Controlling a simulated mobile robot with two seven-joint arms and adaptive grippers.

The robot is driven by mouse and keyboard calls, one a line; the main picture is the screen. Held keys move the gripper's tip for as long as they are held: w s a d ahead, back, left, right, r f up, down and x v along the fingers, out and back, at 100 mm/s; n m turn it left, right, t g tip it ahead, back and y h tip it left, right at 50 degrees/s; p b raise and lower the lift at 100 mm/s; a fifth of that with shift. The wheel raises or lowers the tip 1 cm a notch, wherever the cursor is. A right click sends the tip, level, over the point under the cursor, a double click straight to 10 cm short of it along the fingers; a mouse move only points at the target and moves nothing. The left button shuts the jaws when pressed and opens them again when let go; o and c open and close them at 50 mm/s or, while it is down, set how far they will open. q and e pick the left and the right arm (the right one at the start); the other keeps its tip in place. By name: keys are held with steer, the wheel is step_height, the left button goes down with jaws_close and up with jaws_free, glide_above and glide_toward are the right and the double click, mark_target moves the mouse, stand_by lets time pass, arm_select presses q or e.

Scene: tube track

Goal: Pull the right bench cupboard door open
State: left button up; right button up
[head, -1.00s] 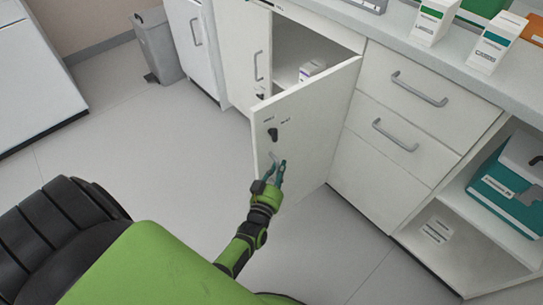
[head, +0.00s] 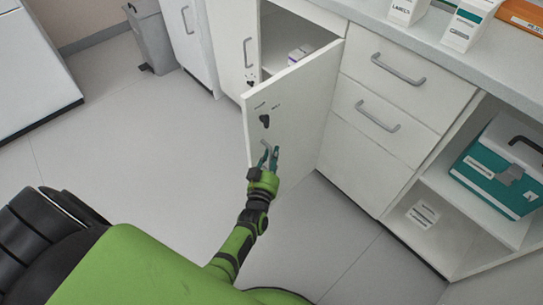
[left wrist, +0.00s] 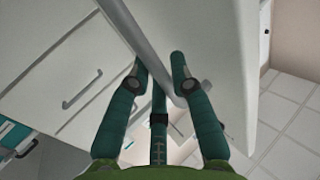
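The right bench cupboard door (head: 292,122) is white and stands swung well out from the cupboard (head: 308,22), whose upper inside shows behind it. Its grey bar handle (head: 265,148) is on the door's face near the free edge. My left gripper (head: 268,158) is at this handle. My right gripper is not in view.
A small white box (head: 299,54) is inside the cupboard. Drawers (head: 385,105) and an open shelf with a teal case (head: 502,165) are to the right. A grey bin (head: 150,40) stands at the back left. The floor (head: 140,150) left of the door is clear.

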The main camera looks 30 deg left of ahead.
arm_select(q)
steer(key=shift+o, duration=0.5)
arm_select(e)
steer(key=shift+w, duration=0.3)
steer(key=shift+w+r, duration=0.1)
arm_select(q)
steer(key=v, duration=0.7)
steer(key=shift+s, duration=0.2)
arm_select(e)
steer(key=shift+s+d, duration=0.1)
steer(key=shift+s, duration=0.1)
arm_select(q)
steer(key=shift+d, duration=0.1)
